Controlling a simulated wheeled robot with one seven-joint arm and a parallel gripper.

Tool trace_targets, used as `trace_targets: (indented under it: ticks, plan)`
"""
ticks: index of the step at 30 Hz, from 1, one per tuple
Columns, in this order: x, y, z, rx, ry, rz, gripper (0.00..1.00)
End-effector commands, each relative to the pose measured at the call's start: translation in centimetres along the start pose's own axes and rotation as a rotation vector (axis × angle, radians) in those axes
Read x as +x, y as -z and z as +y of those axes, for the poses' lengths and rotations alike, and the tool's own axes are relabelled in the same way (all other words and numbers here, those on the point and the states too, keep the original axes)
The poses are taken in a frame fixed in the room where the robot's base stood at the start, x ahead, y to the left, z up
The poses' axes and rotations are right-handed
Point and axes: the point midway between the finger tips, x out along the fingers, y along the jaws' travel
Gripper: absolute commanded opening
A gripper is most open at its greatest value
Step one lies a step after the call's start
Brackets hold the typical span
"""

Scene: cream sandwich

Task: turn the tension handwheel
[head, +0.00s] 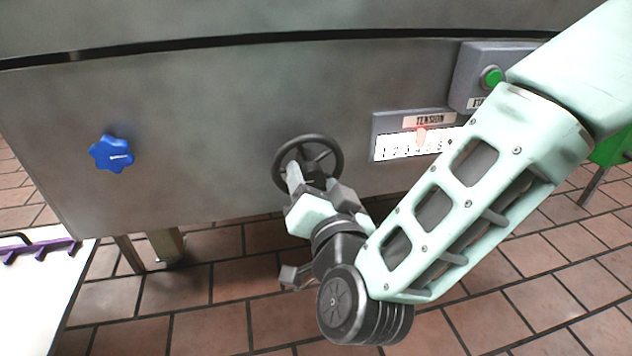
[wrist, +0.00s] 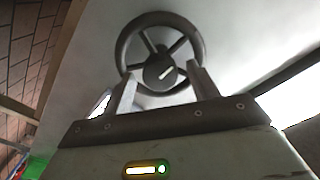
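The tension handwheel (head: 339,158) is a dark, spoked wheel on the grey metal panel, in the middle of the head view. It also shows at the top of the wrist view (wrist: 123,45), with a round hub bearing a pale mark. My gripper (head: 312,180) is at the lower part of the wheel. In the wrist view my gripper (wrist: 161,75) has its two fingers well apart, on either side of the hub's lower part. Whether they touch the wheel cannot be told. The tension gauge (head: 384,148) has a numbered white scale and a glowing reddish pointer (head: 421,136).
A blue star knob (head: 112,154) is on the panel at left. A box with a green button (head: 491,77) is above the gauge, near my arm. A white surface with a purple rack (head: 42,250) stands at lower left. Tiled floor lies below.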

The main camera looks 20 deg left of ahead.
Motion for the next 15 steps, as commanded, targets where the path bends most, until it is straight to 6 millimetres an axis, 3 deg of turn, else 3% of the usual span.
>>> trace_targets:
  ticks: [8, 15]
  plan:
    - [-1.6, 0.1, -0.2, -0.001, 0.001, -0.002, 0.59]
    - [-6.8, 0.2, -0.3, -0.003, 0.002, -0.006, 0.59]
